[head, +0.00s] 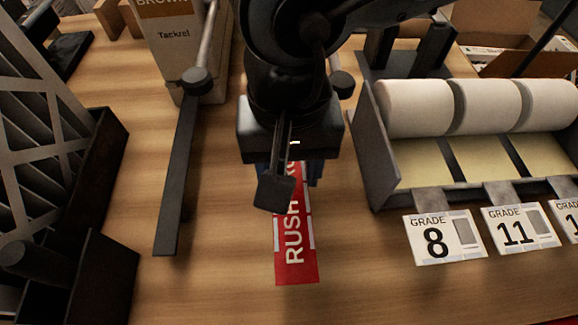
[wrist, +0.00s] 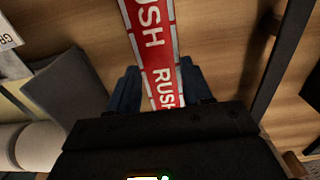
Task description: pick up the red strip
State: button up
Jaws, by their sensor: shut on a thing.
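The red strip (head: 296,262) has white "RUSH" lettering and pale edge marks. In the head view it runs from below my gripper toward the front of the wooden table, and its far part is hidden by my gripper. My gripper (head: 290,178) points down over the strip. In the wrist view the strip (wrist: 150,35) passes between the two dark blue fingers of my gripper (wrist: 160,84), which are shut on it across its width. I cannot tell whether the strip is clear of the table.
A holder with white rolls (head: 415,108) and grade cards (head: 445,237) stands to the right. A dark bar (head: 180,175) and a "Tackrel" box (head: 178,45) are to the left, with a black rack (head: 95,170) farther left. Bare table (head: 225,265) lies around the strip's near end.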

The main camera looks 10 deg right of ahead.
notch_tip(320, 180, up, 27)
jog(key=b, duration=0.1)
dwell(0.6)
jog(key=shift+f, duration=0.15)
